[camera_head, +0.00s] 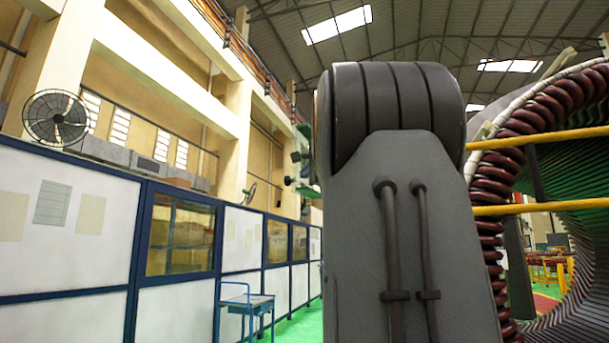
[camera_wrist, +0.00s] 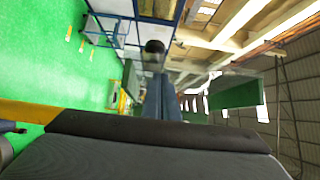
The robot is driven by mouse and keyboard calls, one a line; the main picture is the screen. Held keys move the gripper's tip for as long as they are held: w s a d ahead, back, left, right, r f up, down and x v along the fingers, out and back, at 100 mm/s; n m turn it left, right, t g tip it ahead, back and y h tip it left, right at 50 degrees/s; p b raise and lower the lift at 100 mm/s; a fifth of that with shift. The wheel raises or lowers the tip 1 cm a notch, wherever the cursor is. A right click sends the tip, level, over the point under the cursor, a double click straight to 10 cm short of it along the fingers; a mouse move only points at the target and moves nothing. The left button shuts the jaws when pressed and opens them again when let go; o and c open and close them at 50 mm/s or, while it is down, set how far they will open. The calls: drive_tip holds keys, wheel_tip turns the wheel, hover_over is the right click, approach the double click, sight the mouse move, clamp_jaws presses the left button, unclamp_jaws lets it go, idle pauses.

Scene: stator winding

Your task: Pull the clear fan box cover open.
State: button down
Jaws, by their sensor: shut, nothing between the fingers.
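In the wrist view two narrow blue-grey prongs, which look like the fingers of my gripper (camera_wrist: 163,82), stand close together beyond a dark grey edge. They are shut with nothing between them. A dark rounded piece (camera_wrist: 155,46) shows just above their tips; I cannot tell whether they touch it. To the right in the wrist view is a green block (camera_wrist: 237,94) with a see-through grey panel above it. I cannot make out for sure which clear piece is the fan box cover. In the head view my grey arm link hides the middle, and my gripper does not show.
Large stator coils (camera_head: 501,160) with yellow bars (camera_head: 545,137) stand at the right. A blue trolley (camera_head: 246,303) stands before white, blue-framed partitions (camera_head: 65,225) at the left. A round fan (camera_head: 56,118) is above them. Green floor (camera_wrist: 45,55) is open at the left in the wrist view.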

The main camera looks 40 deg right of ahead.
drive_tip(key=a+b+v, duration=0.1)
drive_tip(key=b+v, duration=0.3)
drive_tip(key=v, duration=0.7)
drive_tip(key=shift+w+a, duration=0.25)
drive_tip(key=shift+a, duration=0.05)
